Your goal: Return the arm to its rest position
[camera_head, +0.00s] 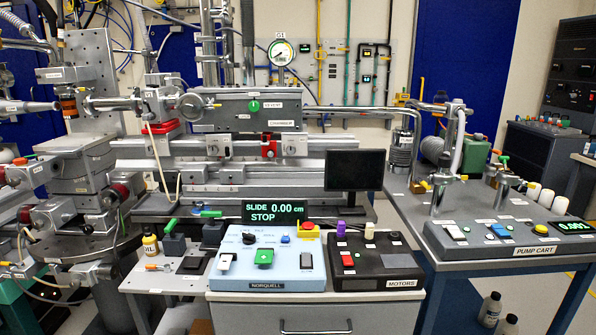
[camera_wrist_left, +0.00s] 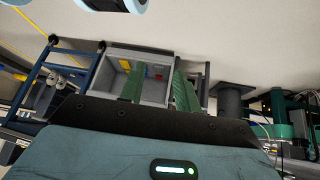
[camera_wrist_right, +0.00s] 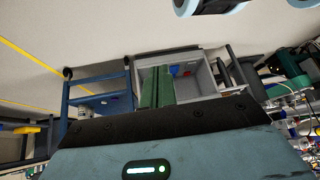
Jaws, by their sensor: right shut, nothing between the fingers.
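Neither of my arms shows in the head view. In the left wrist view my left gripper (camera_wrist_left: 157,85) has its two green fingers spread with a clear gap and nothing between them. In the right wrist view my right gripper (camera_wrist_right: 157,86) has its two green fingers together, with nothing held. Both grippers are seen against a grey open-topped box, and neither is seen touching it; the exact distance cannot be told.
The control bench holds the blue NORQUELL panel (camera_head: 265,285) and the black MOTORS box (camera_head: 373,284). A display (camera_head: 273,212) reads SLIDE 0.00 cm, STOP. The pump cart (camera_head: 480,268) stands at right, the chamber (camera_head: 240,110) behind. The grey box (camera_wrist_right: 209,78) holds small coloured items.

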